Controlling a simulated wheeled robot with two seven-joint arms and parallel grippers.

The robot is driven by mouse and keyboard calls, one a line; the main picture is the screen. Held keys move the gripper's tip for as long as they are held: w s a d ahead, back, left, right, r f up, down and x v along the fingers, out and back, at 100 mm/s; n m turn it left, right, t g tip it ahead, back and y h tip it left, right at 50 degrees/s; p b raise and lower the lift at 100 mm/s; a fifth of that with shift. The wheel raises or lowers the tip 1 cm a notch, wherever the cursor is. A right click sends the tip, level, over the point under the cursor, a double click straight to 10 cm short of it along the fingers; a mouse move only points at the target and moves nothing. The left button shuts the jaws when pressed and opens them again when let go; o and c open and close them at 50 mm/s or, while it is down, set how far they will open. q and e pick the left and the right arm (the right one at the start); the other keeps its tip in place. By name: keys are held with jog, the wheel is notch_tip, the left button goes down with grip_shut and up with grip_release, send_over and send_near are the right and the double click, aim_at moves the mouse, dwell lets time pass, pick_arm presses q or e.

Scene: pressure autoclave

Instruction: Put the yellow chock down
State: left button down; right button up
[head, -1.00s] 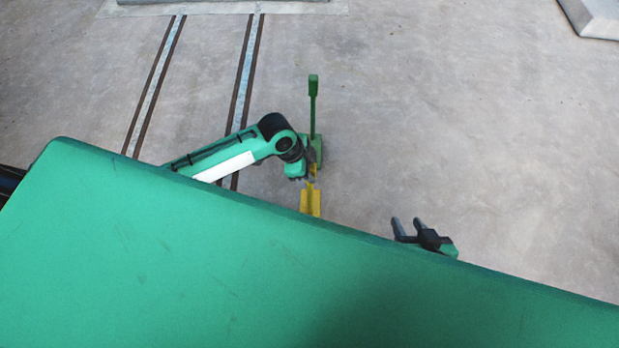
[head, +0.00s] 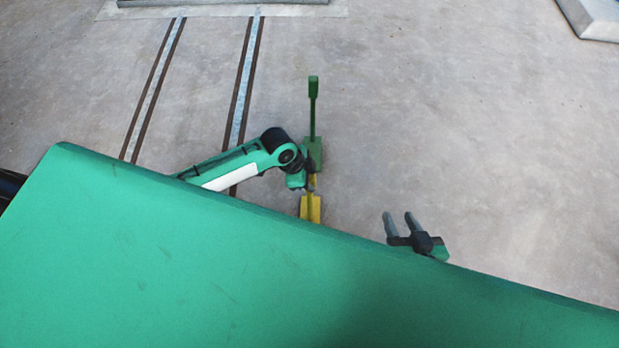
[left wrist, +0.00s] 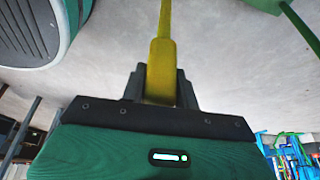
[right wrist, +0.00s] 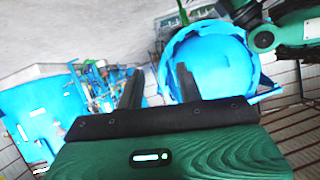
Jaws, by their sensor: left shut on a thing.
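The yellow chock (head: 311,208) shows in the head view just past the edge of my green body, which may hide its near end. My left gripper (head: 311,182) is shut on its slim yellow handle, which also shows between the fingers in the left wrist view (left wrist: 162,68). I cannot tell whether the chock touches the floor. My right gripper (head: 399,216) is open and empty, off to the right of the chock. Its spread fingers also show in the right wrist view (right wrist: 158,82).
Two floor rails (head: 243,85) run to the left. A grey slab (head: 592,17) lies at the far right. The floor between is clear. A large blue round thing (right wrist: 212,65) shows in the right wrist view.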

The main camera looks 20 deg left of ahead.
pick_arm(q)
jog(key=c, duration=1)
grip_release()
jog(key=shift+c, duration=0.2)
jog(key=shift+a+r, duration=0.2)
jog(key=shift+r, duration=0.35)
jog(key=p+v, duration=0.3)
jog(key=v, duration=0.8)
pick_arm(e)
jog(key=shift+s+d+g+h, duration=0.4)
jog(key=shift+d+g, duration=0.25)
jog(key=shift+d, duration=0.3)
jog(key=shift+s+d+g+h, duration=0.25)
jog(key=shift+d+g+h, duration=0.15)
jog(key=shift+d+g, duration=0.4)
jog(key=shift+s+d+g+h, duration=0.4)
jog(key=shift+d+g, duration=0.15)
jog(key=shift+d, duration=0.5)
pick_arm(q)
jog(key=shift+s, duration=0.1)
pick_arm(e)
jog(key=shift+f, duration=0.1)
